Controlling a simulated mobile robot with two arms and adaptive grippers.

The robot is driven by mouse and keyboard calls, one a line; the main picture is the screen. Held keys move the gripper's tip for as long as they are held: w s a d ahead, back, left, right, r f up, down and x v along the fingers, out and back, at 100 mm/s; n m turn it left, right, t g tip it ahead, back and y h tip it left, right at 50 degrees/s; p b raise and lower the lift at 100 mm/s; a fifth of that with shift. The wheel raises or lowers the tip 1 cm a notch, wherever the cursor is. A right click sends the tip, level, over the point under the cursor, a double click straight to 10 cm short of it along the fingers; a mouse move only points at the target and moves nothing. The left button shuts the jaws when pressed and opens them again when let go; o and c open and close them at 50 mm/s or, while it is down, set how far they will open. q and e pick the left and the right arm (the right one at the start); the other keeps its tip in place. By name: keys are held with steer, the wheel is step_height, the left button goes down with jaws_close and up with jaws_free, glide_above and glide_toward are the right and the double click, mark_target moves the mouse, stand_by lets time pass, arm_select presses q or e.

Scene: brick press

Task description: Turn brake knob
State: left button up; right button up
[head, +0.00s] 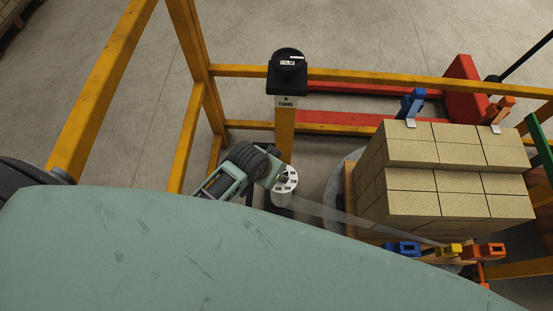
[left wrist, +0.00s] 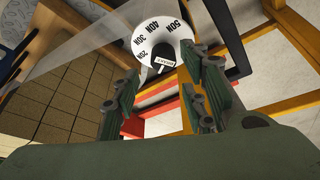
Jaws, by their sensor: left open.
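The brake knob is a white round dial (head: 290,184) with black force markings, on top of a white roll. In the left wrist view the dial (left wrist: 146,42) reads 20N to 50N around its rim, with a small labelled pointer at its centre. My left gripper (head: 273,177) is at the dial's left side in the head view. In the left wrist view its fingers (left wrist: 166,76) are spread apart with nothing between them, and the dial lies just beyond the fingertips. Contact cannot be told. My right gripper is not in view.
A black-topped post (head: 288,72) labelled "TURNS" stands behind the dial. Yellow rails (head: 350,76) frame the area. A clear film (head: 350,216) runs from the roll toward stacked bricks (head: 440,180) at right. Blue (head: 403,248) and orange clamps sit around the stack.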

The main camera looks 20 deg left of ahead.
arm_select(q)
steer(key=x, duration=0.4)
steer(key=shift+w+d+f, duration=0.15)
steer(key=shift+d+f, duration=0.15)
steer(key=shift+f, duration=0.05)
steer(key=shift+b+x, duration=0.3)
steer(key=shift+x, duration=0.65)
steer(key=shift+w+a+f, duration=0.15)
steer(key=shift+w+f, duration=0.05)
steer(key=shift+f, duration=0.1)
steer(key=shift+c, duration=0.2)
steer(key=c, duration=0.9)
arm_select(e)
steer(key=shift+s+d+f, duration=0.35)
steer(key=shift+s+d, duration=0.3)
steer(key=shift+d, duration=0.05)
